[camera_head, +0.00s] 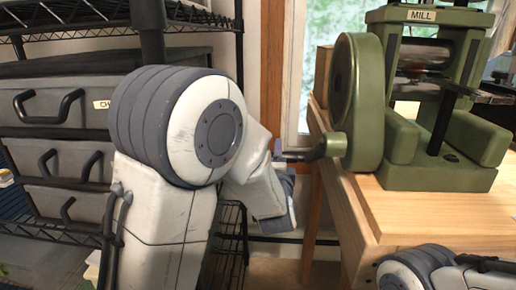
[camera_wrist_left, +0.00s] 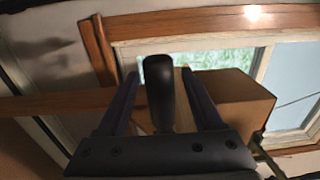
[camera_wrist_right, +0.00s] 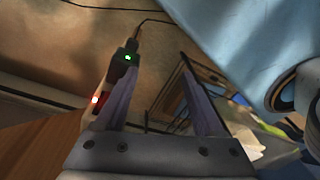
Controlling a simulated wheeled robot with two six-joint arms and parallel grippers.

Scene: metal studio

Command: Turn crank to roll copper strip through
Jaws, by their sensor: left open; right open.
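The green mill (camera_head: 440,150), labelled MILL, stands on a wooden bench. Its round wheel (camera_head: 362,105) faces left, with a crank handle (camera_head: 303,156) sticking out low toward my left arm. My left gripper (camera_head: 282,158) is at the handle's free end, partly hidden behind my arm. In the left wrist view the dark handle (camera_wrist_left: 159,92) stands between the two open fingers (camera_wrist_left: 160,100), with gaps on both sides. My right gripper (camera_wrist_right: 160,95) is open and empty in the right wrist view. I cannot clearly make out the copper strip near the rollers (camera_head: 424,55).
The wooden bench (camera_head: 400,232) has bare top in front of the mill. A wire shelf (camera_head: 60,55) with grey cases (camera_head: 70,150) stands at the left. A window (camera_head: 312,50) is behind. A cable and a small device with a green light (camera_wrist_right: 128,57) show near my right gripper.

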